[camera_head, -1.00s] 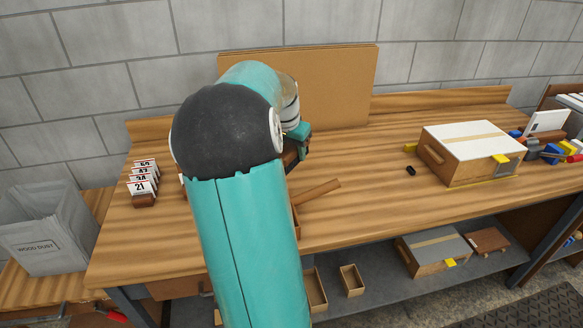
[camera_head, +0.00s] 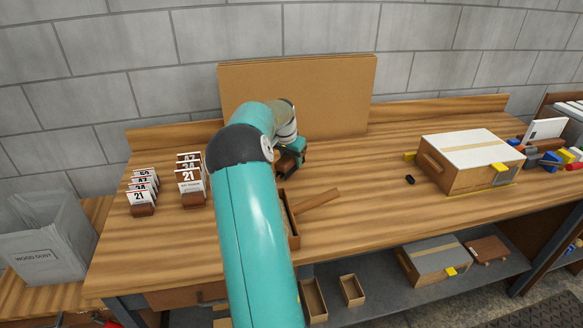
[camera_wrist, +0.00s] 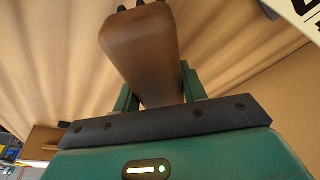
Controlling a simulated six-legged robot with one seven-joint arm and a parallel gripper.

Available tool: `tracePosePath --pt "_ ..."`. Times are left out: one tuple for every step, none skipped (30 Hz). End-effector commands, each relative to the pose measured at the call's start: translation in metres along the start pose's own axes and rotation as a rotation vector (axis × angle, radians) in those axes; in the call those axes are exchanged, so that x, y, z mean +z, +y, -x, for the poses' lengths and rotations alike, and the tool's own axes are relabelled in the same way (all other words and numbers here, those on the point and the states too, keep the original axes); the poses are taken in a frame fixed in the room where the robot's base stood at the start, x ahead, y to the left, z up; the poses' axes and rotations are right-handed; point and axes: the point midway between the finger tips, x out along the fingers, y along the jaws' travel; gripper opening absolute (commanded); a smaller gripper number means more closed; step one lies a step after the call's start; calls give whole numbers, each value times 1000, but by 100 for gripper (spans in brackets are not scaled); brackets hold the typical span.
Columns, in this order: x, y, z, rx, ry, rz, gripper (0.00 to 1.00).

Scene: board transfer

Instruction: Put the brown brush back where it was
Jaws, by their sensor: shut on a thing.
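My gripper (camera_head: 291,158) is above the middle of the bench, in front of the upright brown board. In the wrist view its green fingers (camera_wrist: 160,88) are shut on the two sides of the brown brush (camera_wrist: 142,45). The brush is a rounded brown block with dark tips at its far end. In the head view the brush is small and mostly hidden by my gripper and arm. The wooden bench top shows beneath it in the wrist view; I cannot tell whether it touches the bench.
A wooden tray (camera_head: 293,238) lies partly behind my arm, with a brown flat piece (camera_head: 318,198) beside it. Numbered cards stand in holders (camera_head: 144,210) at left. The big board (camera_head: 330,90) stands behind. A white-topped box (camera_head: 472,160) is at right, with clear bench before it.

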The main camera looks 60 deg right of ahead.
Motion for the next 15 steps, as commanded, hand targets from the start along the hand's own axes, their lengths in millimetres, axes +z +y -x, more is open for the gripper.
tracePosePath --pt "-2 -2 -6 1 0 1 17" --pt "0 -2 -10 1 -2 1 17" --pt "2 -2 -16 1 -2 1 17" --pt "4 -1 -21 1 -3 1 17" --pt "5 -1 -25 1 -3 2 17" --pt "6 -1 -29 0 -2 2 17" --pt "7 -2 -31 -1 -1 2 17" --pt "7 -2 -32 -1 0 2 17" --pt "7 -2 -33 -2 1 2 17" --pt "7 -2 -32 -2 1 2 17" --pt "7 -2 -32 -2 1 2 17" --pt "7 -2 -32 -2 1 1 17" --pt "7 -2 -32 -2 0 1 17" --pt "7 -2 -32 -2 0 1 17" --pt "7 -2 -33 -2 0 1 17"
